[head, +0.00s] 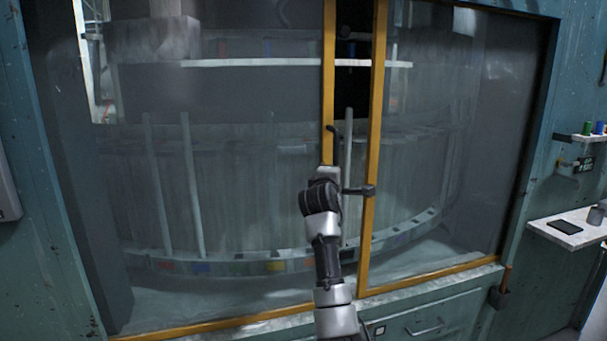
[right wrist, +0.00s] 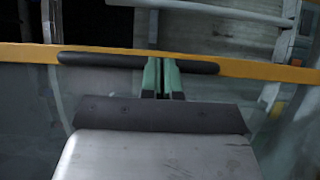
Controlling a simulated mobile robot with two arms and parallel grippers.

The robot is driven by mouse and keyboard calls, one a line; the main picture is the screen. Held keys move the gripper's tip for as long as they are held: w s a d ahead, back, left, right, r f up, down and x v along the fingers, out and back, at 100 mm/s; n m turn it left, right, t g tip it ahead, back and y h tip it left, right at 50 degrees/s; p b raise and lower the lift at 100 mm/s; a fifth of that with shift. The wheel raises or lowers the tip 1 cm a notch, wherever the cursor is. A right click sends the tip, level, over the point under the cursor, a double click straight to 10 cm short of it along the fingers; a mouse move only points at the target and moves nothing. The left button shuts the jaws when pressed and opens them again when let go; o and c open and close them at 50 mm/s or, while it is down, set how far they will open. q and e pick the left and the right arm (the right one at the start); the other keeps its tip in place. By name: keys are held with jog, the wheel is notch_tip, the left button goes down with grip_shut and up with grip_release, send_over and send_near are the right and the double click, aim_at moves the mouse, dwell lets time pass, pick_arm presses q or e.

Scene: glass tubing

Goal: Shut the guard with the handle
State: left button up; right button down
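The guard is a pair of large clear panes with yellow frames (head: 376,120), with a narrow dark gap between their inner edges. A black bar handle (head: 333,130) is on the left pane's yellow edge. In the right wrist view the handle (right wrist: 100,60) lies along the yellow frame (right wrist: 265,70). My right gripper (right wrist: 164,62) has its green fingers close together, at the middle of the handle and in front of it. The fingers look side by side along the bar, not around it; firm contact cannot be told. My left gripper is not in view.
Behind the panes are a curved drum and upright glass tubes (head: 192,185). A dark fitting (head: 369,190) juts from the right pane's edge. At right are a small shelf (head: 580,137) and a white ledge (head: 545,233). A drawer front (head: 430,315) is below.

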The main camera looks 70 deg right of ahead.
jog(key=s+d, duration=0.3)
jog(key=s, duration=0.1)
jog(key=shift+d+f+p, duration=0.15)
jog(key=shift+d+p, duration=0.15)
jog(key=shift+p, duration=0.05)
jog(key=shift+w, duration=0.15)
